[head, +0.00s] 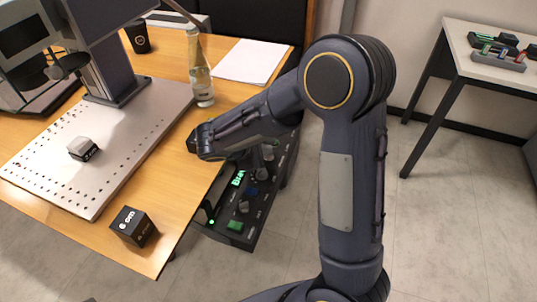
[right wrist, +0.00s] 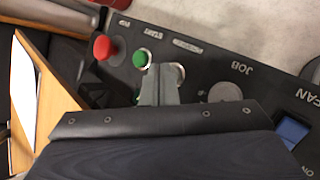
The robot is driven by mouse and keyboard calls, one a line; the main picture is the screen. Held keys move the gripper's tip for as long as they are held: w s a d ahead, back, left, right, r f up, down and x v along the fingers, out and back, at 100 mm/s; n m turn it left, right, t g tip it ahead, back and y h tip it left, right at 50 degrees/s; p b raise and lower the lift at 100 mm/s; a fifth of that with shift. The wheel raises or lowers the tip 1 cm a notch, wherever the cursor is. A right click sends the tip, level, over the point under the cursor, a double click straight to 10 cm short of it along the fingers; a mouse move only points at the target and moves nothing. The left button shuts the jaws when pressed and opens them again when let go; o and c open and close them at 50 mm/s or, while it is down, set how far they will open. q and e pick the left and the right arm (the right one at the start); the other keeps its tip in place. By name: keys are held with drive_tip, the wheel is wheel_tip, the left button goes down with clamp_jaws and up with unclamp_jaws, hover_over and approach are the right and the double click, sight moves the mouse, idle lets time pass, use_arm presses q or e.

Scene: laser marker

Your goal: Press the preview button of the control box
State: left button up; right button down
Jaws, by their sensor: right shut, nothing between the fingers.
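The black control box (head: 227,236) stands beside the wooden table's right edge in the head view, partly hidden by my right arm. Its panel also shows in the right wrist view (right wrist: 215,65). There I see a green button (right wrist: 140,58) in a metal ring, a red button (right wrist: 103,47) left of it, and a metal-ringed button (right wrist: 180,72) partly covered by my fingers. Their labels are too blurred to tell which is preview. My right gripper (right wrist: 160,80) is shut and empty, its tips over the panel beside the green button; contact cannot be told. My left gripper is not in view.
A grey perforated plate (head: 120,130) with a small block (head: 83,149), a black box (head: 133,227) and a bottle (head: 201,82) are on the table. A grey knob (right wrist: 225,92) and blue part (right wrist: 292,128) are on the panel.

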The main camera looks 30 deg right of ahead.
drive_tip(key=shift+f, duration=0.2)
idle(0.4)
drive_tip(key=shift+r+p, duration=0.35)
drive_tip(key=shift+r, duration=0.3)
wheel_tip(320, 180, up, 6)
drive_tip(key=p, duration=0.4)
drive_tip(key=shift+p, duration=0.4)
